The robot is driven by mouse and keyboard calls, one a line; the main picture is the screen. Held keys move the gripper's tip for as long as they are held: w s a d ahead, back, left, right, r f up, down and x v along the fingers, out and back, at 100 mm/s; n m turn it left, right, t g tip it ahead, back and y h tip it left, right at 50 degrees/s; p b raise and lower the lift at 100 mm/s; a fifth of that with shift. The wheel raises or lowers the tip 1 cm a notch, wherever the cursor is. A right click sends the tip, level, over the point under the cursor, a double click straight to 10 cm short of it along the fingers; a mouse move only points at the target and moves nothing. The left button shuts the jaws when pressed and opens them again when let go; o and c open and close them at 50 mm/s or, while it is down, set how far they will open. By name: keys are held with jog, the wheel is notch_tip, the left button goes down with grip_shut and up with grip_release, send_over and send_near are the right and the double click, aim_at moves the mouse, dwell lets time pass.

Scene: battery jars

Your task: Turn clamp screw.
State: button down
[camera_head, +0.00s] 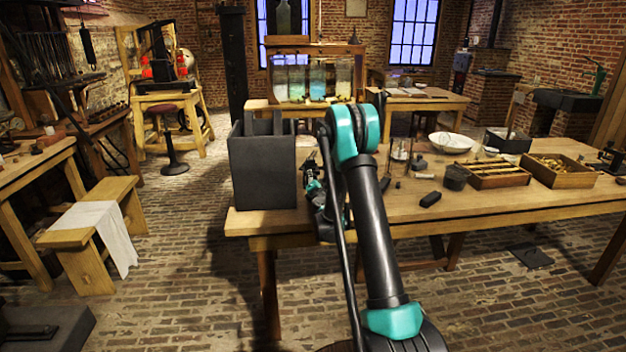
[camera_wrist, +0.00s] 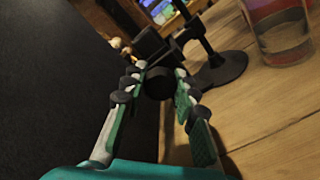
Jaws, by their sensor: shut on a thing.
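In the wrist view, the clamp screw (camera_wrist: 157,84) shows as a dark round knob between the two fingers. My gripper (camera_wrist: 161,76) is shut on it, with one fingertip on each side. Behind the knob are a dark clamp body (camera_wrist: 150,45) and a dark stand (camera_wrist: 222,66) with a rod and a flat base on the wooden table. In the head view, my gripper (camera_head: 316,188) is low beside the dark grey box, partly hidden by my own arm. The screw cannot be made out there.
The tall dark grey box (camera_head: 262,170) stands close to the left of my gripper. A glass jar (camera_wrist: 280,35) stands right of the stand. The wooden table (camera_head: 480,207) also bears a dark cup (camera_head: 455,178), wooden trays (camera_head: 497,181) and a white bowl (camera_head: 450,143) farther right.

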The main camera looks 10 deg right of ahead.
jog(key=c, duration=1.2)
grip_release()
jog(key=shift+o, duration=0.2)
jog(key=s, duration=0.7)
jog(key=shift+s, duration=0.3)
